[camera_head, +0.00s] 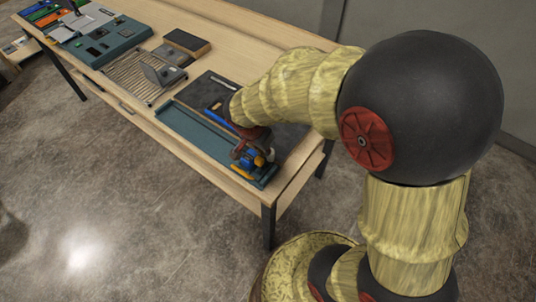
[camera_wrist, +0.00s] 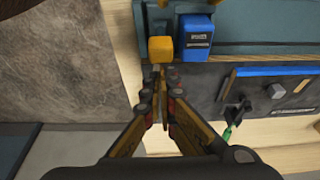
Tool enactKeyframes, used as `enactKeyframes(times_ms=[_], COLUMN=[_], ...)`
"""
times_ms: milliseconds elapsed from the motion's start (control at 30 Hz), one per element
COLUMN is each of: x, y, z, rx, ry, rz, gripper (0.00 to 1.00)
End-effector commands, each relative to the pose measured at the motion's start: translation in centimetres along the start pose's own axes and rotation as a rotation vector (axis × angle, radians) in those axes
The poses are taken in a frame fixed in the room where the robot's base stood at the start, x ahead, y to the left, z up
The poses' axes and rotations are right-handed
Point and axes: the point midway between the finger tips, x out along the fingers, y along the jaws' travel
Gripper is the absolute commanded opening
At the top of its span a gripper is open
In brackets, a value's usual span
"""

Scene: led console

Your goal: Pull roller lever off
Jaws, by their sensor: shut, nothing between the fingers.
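A yellow block-like knob (camera_wrist: 160,50) shows at my fingertips in the wrist view, beside a blue labelled box (camera_wrist: 196,36) on a teal console (camera_wrist: 265,28). It looks like the end of the roller lever, but the lever's arm and pivot are hidden or too small to tell. In the head view the yellow part (camera_head: 259,161) and the blue box (camera_head: 248,153) sit at the near right end of the teal console (camera_head: 190,128). My gripper (camera_wrist: 161,76) is shut and empty, its tips very near or touching the yellow knob; contact cannot be told.
A dark mat (camera_wrist: 210,88) with a blue bar (camera_wrist: 268,71), a grey block (camera_wrist: 275,91) and a small black-and-green tool (camera_wrist: 236,115) lies next to the console. Other panels and a slatted rack (camera_head: 140,78) stand farther left on the wooden table (camera_head: 285,35).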

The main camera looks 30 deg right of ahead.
Motion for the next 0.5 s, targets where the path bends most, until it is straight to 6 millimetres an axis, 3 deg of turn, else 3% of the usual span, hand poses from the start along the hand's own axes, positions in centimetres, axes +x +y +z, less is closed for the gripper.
enactKeyframes(times_ms=[267, 500], x=[-0.1, -0.9], y=[-0.1, 0.0], z=[1.6, 1.1], rx=[-0.004, 0.001], ry=[0.152, 0.143], rz=[-0.005, 0.001], gripper=[0.0, 0.0])
